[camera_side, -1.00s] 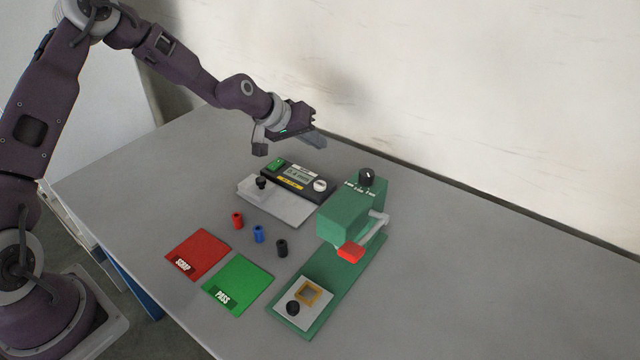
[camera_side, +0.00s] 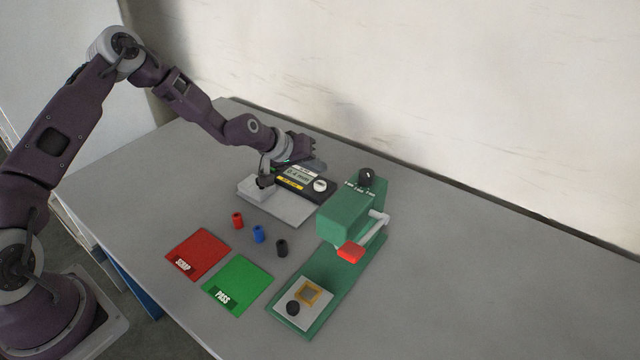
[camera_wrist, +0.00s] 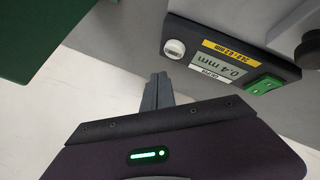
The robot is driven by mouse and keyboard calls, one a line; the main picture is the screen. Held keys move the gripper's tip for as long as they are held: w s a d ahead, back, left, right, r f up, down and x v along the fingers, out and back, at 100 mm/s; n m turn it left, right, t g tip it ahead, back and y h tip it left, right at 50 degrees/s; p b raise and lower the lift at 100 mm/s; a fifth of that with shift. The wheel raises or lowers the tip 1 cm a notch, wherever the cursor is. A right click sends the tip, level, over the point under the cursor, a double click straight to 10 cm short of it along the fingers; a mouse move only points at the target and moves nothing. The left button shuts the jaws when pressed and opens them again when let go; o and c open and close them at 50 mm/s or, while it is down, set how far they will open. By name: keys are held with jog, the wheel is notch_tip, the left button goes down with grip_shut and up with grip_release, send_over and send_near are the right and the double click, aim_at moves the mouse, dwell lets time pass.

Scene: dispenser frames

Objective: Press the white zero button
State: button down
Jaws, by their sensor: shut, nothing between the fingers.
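The white round zero button (camera_wrist: 174,49) sits at one end of a dark gauge box (camera_wrist: 225,58) with a grey display reading 0.4 mm. In the side view the white button (camera_side: 320,185) is at the box's right end and unobstructed. My gripper (camera_wrist: 160,78) is shut and empty; its fingertips appear just below the white button in the wrist view, apart from it as far as I can tell. In the side view my gripper (camera_side: 314,165) is low over the back of the gauge box and hides its green left end. The green part (camera_wrist: 264,85) shows in the wrist view.
A green press (camera_side: 345,215) with a red-tipped lever (camera_side: 350,252) stands right of the gauge. Red (camera_side: 238,220), blue (camera_side: 258,233) and black (camera_side: 281,247) cylinders stand in front, near the red scrap mat (camera_side: 198,253) and green pass mat (camera_side: 238,284). The table right of the press is clear.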

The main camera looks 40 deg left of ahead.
aim_at(317, 185)
jog(key=shift+f, duration=1.05)
jog(key=shift+f, duration=0.15)
dwell(1.1)
jog(key=shift+f, duration=0.25)
jog(key=shift+f, duration=0.45)
dwell(0.6)
jog(key=shift+r, duration=0.85)
jog(key=shift+r, duration=2.55)
